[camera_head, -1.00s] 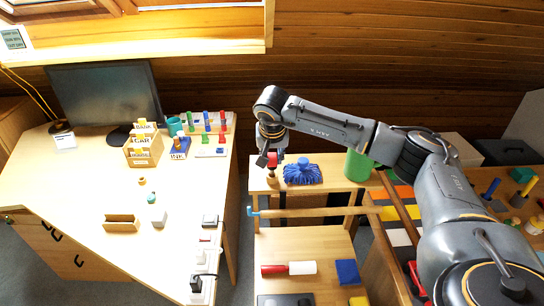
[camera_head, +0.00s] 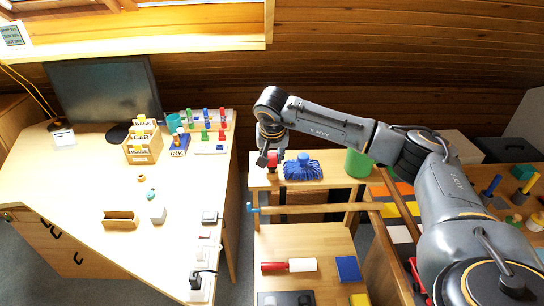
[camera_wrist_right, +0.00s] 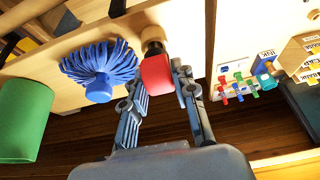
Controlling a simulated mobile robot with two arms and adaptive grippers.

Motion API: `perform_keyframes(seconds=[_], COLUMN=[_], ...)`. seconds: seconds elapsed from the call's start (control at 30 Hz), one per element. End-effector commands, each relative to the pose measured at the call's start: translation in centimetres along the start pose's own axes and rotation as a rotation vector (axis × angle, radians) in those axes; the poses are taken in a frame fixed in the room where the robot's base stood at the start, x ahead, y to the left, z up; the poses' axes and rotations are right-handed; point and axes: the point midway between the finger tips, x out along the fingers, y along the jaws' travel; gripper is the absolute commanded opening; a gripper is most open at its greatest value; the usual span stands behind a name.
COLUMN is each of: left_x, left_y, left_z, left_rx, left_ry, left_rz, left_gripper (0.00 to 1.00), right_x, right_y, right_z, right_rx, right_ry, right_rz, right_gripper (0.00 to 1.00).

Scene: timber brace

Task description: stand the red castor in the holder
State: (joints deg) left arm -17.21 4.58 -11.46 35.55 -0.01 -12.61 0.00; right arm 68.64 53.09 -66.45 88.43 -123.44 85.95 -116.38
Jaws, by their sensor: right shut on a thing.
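My right gripper (camera_head: 271,158) is shut on the red castor (camera_head: 272,162), at the left end of the small wooden table. In the right wrist view, the fingers (camera_wrist_right: 157,78) clasp the castor's red part (camera_wrist_right: 154,70). Its pale wooden end with a dark band (camera_wrist_right: 152,38) points away from the gripper, toward the tabletop. I cannot tell whether it touches the table. A small wooden open-topped box (camera_head: 120,219) lies on the desk; I cannot tell whether it is the holder. My left gripper is not in view.
A blue tasselled brush (camera_head: 302,170) stands close beside the castor, with a green cylinder (camera_head: 357,164) farther right. The desk (camera_head: 70,190) holds a monitor (camera_head: 103,92), a card box (camera_head: 143,143), a rack of coloured pegs (camera_head: 228,120) and small loose pieces. A wooden rail (camera_head: 310,209) crosses in front.

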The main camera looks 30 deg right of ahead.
Motion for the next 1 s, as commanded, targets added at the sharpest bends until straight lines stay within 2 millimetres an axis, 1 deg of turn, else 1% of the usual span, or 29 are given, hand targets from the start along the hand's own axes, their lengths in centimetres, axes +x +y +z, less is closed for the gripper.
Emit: perform_keyframes(seconds=[0.63, 1.0], left_x=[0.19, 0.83], left_y=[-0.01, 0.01], left_z=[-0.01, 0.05], left_rx=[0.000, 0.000], left_ry=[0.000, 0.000], left_rz=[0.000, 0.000], left_gripper=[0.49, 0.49], right_x=[0.04, 0.85], right_y=[0.02, 0.01], right_z=[0.00, 0.34], right_rx=[0.000, 0.000], right_ry=[0.000, 0.000], right_rz=[0.000, 0.000], right_gripper=[0.00, 0.00])
